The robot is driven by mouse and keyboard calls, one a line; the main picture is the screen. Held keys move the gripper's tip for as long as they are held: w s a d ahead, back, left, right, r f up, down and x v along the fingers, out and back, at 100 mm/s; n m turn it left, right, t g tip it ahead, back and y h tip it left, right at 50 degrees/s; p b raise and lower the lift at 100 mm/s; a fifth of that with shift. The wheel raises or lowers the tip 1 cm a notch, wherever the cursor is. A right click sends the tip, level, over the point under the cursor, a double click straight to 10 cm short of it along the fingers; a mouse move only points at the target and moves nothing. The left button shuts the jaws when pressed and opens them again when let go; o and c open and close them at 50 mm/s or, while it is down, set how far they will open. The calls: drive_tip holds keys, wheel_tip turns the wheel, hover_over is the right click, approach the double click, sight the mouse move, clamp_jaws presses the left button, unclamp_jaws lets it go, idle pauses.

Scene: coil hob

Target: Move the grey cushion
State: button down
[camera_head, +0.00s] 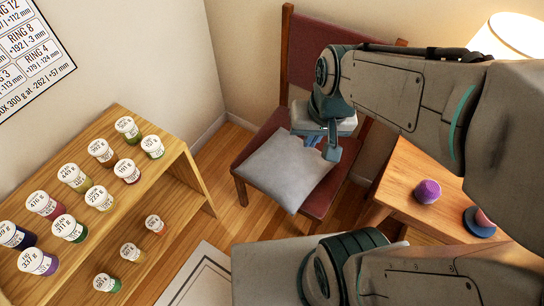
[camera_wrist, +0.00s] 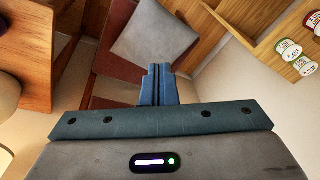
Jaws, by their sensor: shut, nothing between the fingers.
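The grey cushion (camera_head: 284,172) lies on the dark red seat of a wooden chair (camera_head: 320,200), turned so that one corner points to the front and hangs near the seat's edge. The cushion also shows at the top of the wrist view (camera_wrist: 150,36). My gripper (camera_head: 331,150) is over the back right part of the seat, by the cushion's upper right edge. Its blue fingers (camera_wrist: 157,72) are together with nothing between them. They point toward the cushion in the wrist view; I cannot tell whether they touch it. My gripper hides part of the chair back and seat.
A wooden shelf (camera_head: 193,174) with several labelled jars stands at the left. A wooden table (camera_head: 398,180) at the right bears a lit lamp (camera_head: 510,35), a purple ball-like thing (camera_head: 427,191) and a blue and red one (camera_head: 478,222). Wood floor shows between shelf and chair.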

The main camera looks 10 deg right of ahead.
drive_tip(key=w+a+f+m+g+b, duration=0.15)
drive_tip(key=a+f+b, duration=0.3)
drive_tip(key=f, duration=0.85)
drive_tip(key=w+a+f+m+h+b, duration=0.1)
drive_tip(key=w+a+f+m+b, duration=0.15)
drive_tip(key=f+b, duration=0.65)
drive_tip(key=w+a+f+m+g+b, duration=0.1)
drive_tip(key=w+a+f+m+b, duration=0.3)
drive_tip(key=f, duration=1.2)
wheel_tip(320, 180, down, 10)
drive_tip(key=w+d+n+b, duration=0.1)
drive_tip(key=d+b, duration=0.1)
drive_tip(key=b, duration=0.2)
drive_tip(key=shift+d, duration=0.2)
drive_tip(key=shift+w, duration=0.15)
